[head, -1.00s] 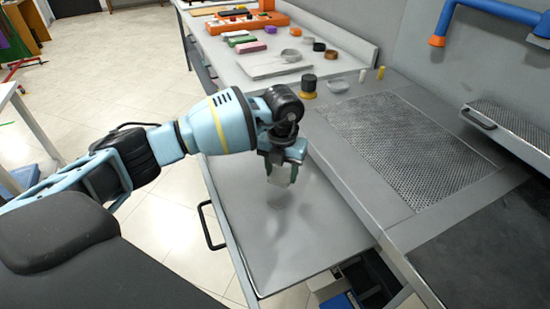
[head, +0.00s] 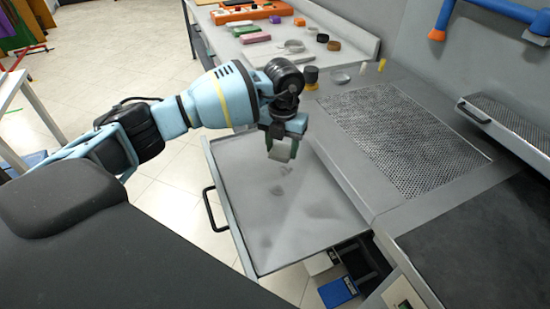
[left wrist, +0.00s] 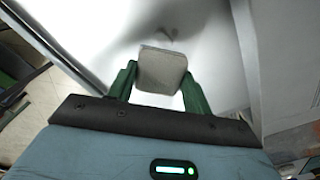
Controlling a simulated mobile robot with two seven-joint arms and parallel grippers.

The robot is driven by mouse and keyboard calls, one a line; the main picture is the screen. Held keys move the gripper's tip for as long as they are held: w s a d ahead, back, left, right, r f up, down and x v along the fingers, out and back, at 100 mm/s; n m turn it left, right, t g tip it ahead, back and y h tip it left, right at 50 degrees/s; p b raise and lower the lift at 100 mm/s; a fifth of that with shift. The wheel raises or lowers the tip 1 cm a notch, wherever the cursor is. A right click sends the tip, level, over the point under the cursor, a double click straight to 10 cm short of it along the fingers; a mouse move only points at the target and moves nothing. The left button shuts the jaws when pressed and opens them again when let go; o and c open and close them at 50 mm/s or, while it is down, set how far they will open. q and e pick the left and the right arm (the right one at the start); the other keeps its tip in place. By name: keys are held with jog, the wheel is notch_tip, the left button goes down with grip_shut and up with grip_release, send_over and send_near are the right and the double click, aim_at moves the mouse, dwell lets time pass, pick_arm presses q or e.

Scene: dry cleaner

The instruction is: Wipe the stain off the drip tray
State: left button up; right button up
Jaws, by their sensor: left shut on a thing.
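The drip tray (head: 300,235) is a flat grey pulled-out tray with a black handle at its left. Small grey smudges (head: 278,190) mark its surface, and a softer dark patch lies nearer its middle; I cannot tell whether that patch is stain or shadow. My left gripper (head: 281,146) is over the far part of the tray, shut on a light grey pad (head: 280,154). In the left wrist view the pad (left wrist: 161,72) sits between the two green fingers, with a grey mark just beyond it. I cannot tell whether the pad touches the tray. My right gripper is not in view.
A perforated metal plate (head: 405,140) is set in the grey counter right of the tray. A dark-topped jar (head: 310,77) and a small dish (head: 340,78) stand behind. Colored blocks lie on the back table (head: 300,22). An open compartment with a blue item (head: 337,292) is below the tray.

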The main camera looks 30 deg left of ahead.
pick_arm(q)
jog(key=m, duration=0.2)
jog(key=shift+s+d+r+m, duration=0.2)
jog(key=shift+s+d+m, duration=0.1)
jog(key=shift+s, duration=0.1)
jog(key=s+d+r+m, duration=0.1)
jog(key=s+m, duration=0.7)
jog(key=m, duration=0.9)
jog(key=s+d+r+m, duration=0.1)
jog(key=s+d+m, duration=0.2)
jog(key=s+m, duration=0.6)
jog(key=m, duration=0.9)
jog(key=shift+d+r, duration=0.3)
jog(key=shift+d, duration=0.1)
